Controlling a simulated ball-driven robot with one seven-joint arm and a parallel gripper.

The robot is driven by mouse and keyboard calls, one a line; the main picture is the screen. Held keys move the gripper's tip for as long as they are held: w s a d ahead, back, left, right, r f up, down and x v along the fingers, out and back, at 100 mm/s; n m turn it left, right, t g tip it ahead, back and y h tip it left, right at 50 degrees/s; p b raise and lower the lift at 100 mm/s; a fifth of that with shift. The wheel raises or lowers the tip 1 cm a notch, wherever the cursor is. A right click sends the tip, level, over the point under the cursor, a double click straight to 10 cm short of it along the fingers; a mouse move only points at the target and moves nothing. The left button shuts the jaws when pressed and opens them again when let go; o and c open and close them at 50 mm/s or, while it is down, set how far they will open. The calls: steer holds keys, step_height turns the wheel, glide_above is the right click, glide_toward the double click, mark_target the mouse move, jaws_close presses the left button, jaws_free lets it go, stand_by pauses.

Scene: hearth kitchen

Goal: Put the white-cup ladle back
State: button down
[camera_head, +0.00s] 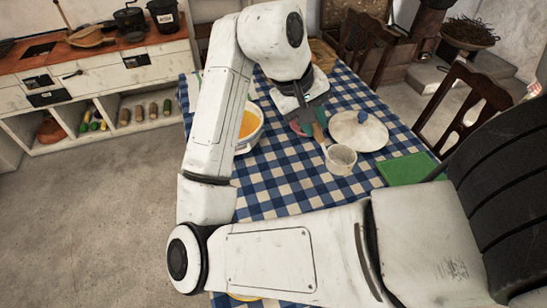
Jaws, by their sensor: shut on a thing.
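The white-cup ladle (341,158) is over the blue-and-white checked table, with its cup toward me and its light brown handle running up to my gripper. My gripper (310,112) is shut on the handle and points down. I cannot tell whether the cup touches the cloth. A white pot (243,147) with orange soup stands left of the ladle, partly hidden by my arm. A white lid (352,140) with a blue knob lies just right of the ladle.
A green board (407,169) lies at the table's right edge. Wooden chairs (468,105) stand on the right. Pink and teal items (297,128) lie beside my gripper. A counter (100,65) with pans and black pots is at the back left. Checked cloth (275,185) is clear in front of the ladle.

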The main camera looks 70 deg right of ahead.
steer(key=w+d+f, duration=0.3)
steer(key=w+f, duration=0.9)
steer(key=shift+w+d+f, duration=0.25)
steer(key=shift+d+f, duration=0.05)
steer(key=shift+f, duration=0.1)
steer(key=c, duration=0.9)
jaws_free()
steer(key=shift+c, duration=0.2)
steer(key=v, duration=1.2)
